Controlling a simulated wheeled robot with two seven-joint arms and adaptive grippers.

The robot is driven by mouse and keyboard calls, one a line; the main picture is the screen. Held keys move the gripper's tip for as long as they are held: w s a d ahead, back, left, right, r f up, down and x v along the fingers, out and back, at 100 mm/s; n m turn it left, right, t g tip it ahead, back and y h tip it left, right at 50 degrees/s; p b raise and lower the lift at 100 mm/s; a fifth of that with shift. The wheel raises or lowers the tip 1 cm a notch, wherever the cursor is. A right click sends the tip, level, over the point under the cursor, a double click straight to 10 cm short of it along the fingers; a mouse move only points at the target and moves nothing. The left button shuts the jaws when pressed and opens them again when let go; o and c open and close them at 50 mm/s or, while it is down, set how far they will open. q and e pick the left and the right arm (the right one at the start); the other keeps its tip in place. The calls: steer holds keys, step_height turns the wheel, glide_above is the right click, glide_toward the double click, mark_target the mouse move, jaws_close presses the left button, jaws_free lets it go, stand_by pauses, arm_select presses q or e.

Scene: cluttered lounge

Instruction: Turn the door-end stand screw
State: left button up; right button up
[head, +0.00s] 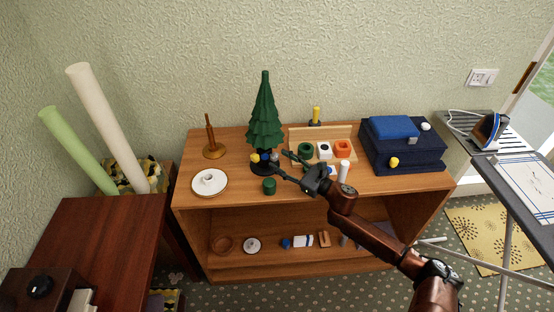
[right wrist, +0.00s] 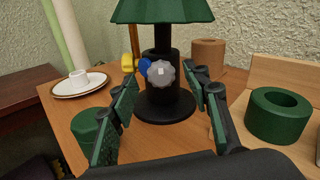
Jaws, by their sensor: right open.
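A small green tree (head: 265,115) stands upright in a black stand (right wrist: 160,102) on the wooden cabinet. The stand's collar carries a yellow screw (right wrist: 128,62), a blue screw (right wrist: 144,67) and a grey knobbed screw (right wrist: 160,73). In the right wrist view, the grey one faces the camera. My right gripper (head: 279,159) is open and empty, reaching in from the right with its fingers pointing at the stand. In the right wrist view, the grey screw shows between the fingertips (right wrist: 162,82), beyond them; contact is not visible. My left gripper is not in view.
A green cylinder (head: 269,186) stands close in front of the stand. A white plate with a cup (head: 209,181) lies to the left. A wooden spindle (head: 212,149) stands behind.

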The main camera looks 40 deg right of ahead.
steer(key=shift+x, duration=0.95)
steer(key=shift+d, duration=0.1)
steer(key=shift+c, duration=0.2)
steer(key=c, duration=1.1)
